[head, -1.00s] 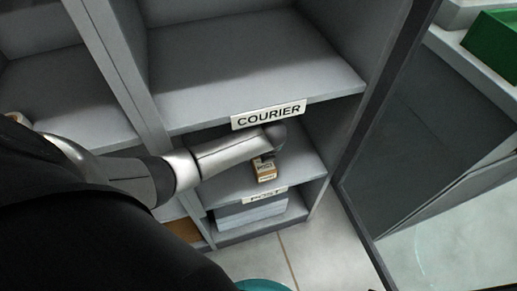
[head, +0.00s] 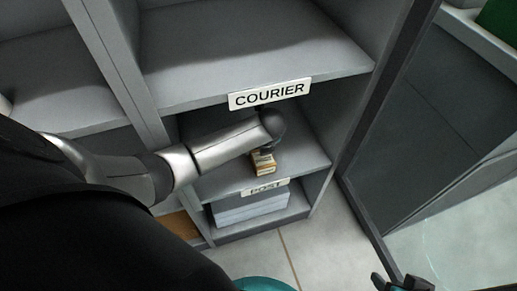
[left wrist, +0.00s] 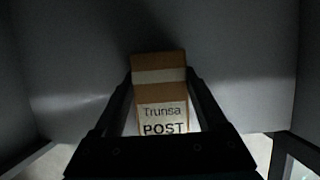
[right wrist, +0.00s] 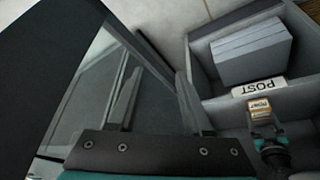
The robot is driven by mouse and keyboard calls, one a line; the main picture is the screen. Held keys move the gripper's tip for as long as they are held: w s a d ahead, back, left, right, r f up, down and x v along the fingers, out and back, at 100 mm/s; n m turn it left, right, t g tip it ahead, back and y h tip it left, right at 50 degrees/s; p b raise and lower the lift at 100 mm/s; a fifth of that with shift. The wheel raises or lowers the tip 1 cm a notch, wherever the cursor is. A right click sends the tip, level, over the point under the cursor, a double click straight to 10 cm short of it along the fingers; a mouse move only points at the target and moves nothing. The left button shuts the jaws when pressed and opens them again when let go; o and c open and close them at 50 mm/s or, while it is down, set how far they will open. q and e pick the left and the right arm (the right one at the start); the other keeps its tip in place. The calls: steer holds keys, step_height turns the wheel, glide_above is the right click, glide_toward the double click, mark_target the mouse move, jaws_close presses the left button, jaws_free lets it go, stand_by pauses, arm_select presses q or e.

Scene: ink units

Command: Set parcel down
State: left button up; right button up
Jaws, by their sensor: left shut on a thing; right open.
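The parcel (head: 263,164) is a small brown box with a white label. In the left wrist view the parcel (left wrist: 160,76) reads "Trunsa POST". My left gripper (head: 266,148) is shut on it, one finger on each side, inside the compartment whose front edge carries the POST sign (head: 265,187). The parcel is at or just above the POST shelf (head: 225,184); I cannot tell if it touches. The right wrist view also shows the parcel (right wrist: 261,105). My right gripper (head: 402,284) is open and empty, low at the right, outside the shelves.
The COURIER sign (head: 270,95) is on the shelf edge above my left forearm. A pale grey stack (head: 250,208) lies in the compartment below the POST shelf. Upright dividers bound the compartment on both sides. A dark glazed panel (head: 410,130) stands at the right.

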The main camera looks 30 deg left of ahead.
arm_select(q)
steer(key=shift+f, duration=0.1)
arm_select(e)
steer(key=shift+r, duration=0.4)
arm_select(q)
steer(key=shift+f, duration=0.1)
steer(key=o, duration=1.5)
steer(key=shift+r, duration=0.2)
steer(key=p+v, duration=0.3)
steer(key=v, duration=0.2)
steer(key=shift+p, duration=0.35)
steer(key=shift+s+d+f+p, duration=0.1)
steer(key=shift+s+d+p, duration=0.75)
steer(key=shift+s+d, duration=0.6)
steer(key=shift+s+d+r+p, duration=0.1)
steer(key=shift+s+d+p, duration=0.85)
steer(key=shift+d, duration=0.65)
steer(key=shift+s+d+f+p, duration=0.1)
steer(key=shift+s+d+p, duration=0.6)
steer(key=shift+s+d, duration=0.8)
arm_select(e)
steer(key=s+d+f+g, duration=0.1)
steer(key=s+f, duration=0.1)
steer(key=f, duration=0.6)
steer(key=s+d+f+g, duration=0.1)
steer(key=s+f, duration=0.2)
steer(key=f, duration=0.6)
steer(key=shift+s+g+h, duration=0.15)
steer(key=shift+g+h, duration=0.15)
